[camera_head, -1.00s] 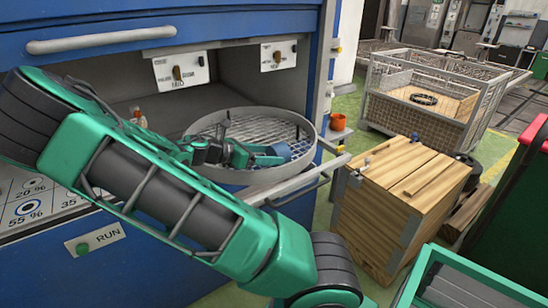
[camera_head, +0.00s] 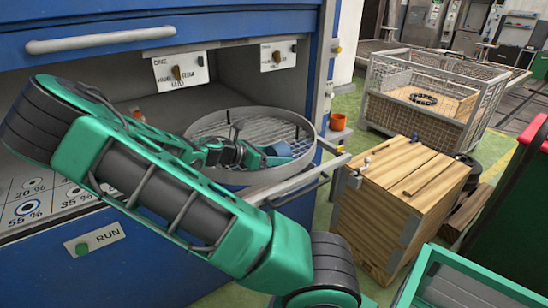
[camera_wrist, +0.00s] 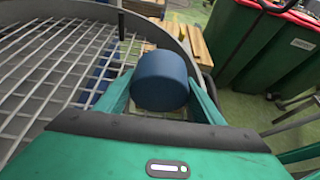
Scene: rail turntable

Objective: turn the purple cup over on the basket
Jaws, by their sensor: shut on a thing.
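The cup the task calls purple looks dark blue in these pictures (camera_head: 278,154). My gripper (camera_head: 266,156) is shut on it, at the right inside part of the round grey basket (camera_head: 313,143). In the wrist view the cup (camera_wrist: 162,82) is between the two green fingers of my gripper (camera_wrist: 163,98), a plain round blue face toward the camera. No opening shows there, so I cannot tell which way its mouth points. The basket's wire mesh (camera_wrist: 45,70) lies to the left of the cup. I cannot tell whether the cup touches the mesh.
The basket sits at the opening of a blue cabinet (camera_head: 150,255), with a metal handle bar in front. A wooden crate (camera_head: 395,210) and a wire cage (camera_head: 415,115) stand to the right. A green bin (camera_wrist: 262,45) is beyond.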

